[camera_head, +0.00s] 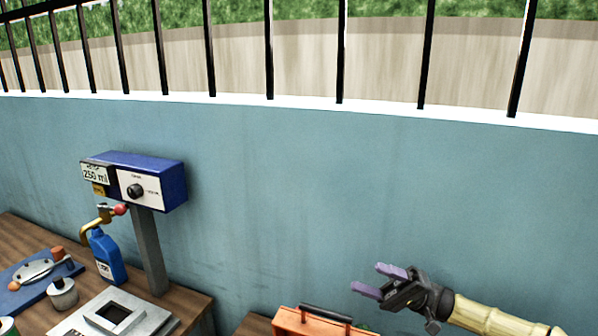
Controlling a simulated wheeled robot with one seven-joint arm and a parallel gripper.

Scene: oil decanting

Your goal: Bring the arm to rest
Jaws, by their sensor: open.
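My gripper (374,280) is at the lower right, with its two purple fingers apart and nothing between them. It points left in front of the blue-green wall. It appears in the air, above and right of an orange case (312,322) with a dark handle. My forearm runs off the lower right edge of the picture, so the rest of the arm is hidden.
A wooden bench (30,240) at the left bears a blue dispenser box (160,184) on a grey post. A blue bottle (106,258), a small pot (62,292) and a grey tray (140,322) are near it. Wall and black railing run behind.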

